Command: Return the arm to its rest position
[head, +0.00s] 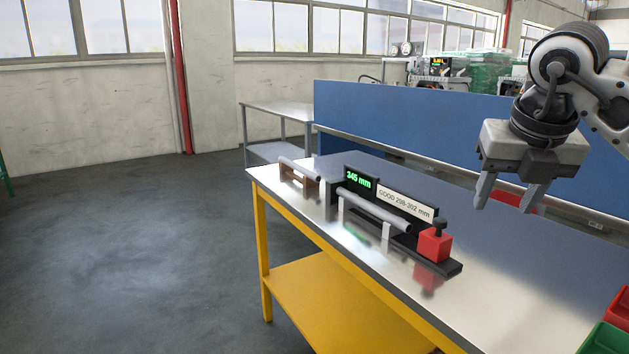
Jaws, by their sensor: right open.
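My right gripper (506,200) hangs over the back right part of the metal table (500,290), fingers pointing down. Its two fingers are apart with nothing between them. My right arm comes in from the upper right. A grey rod (377,210) lies on the supports of a black measuring fixture (448,266), apart from the gripper. The fixture's display (360,180) reads 345 mm in green, and a white label (405,203) beside it reads GOOD 298-302 mm. A red block (434,245) sits at the fixture's right end. My left gripper is not in view.
A second grey rod (299,169) rests on a brown holder (300,180) at the table's far left. Red (619,312) and green (604,340) bins stand at the right edge. A blue partition (400,125) runs behind. Another red thing (512,199) is partly hidden behind the gripper.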

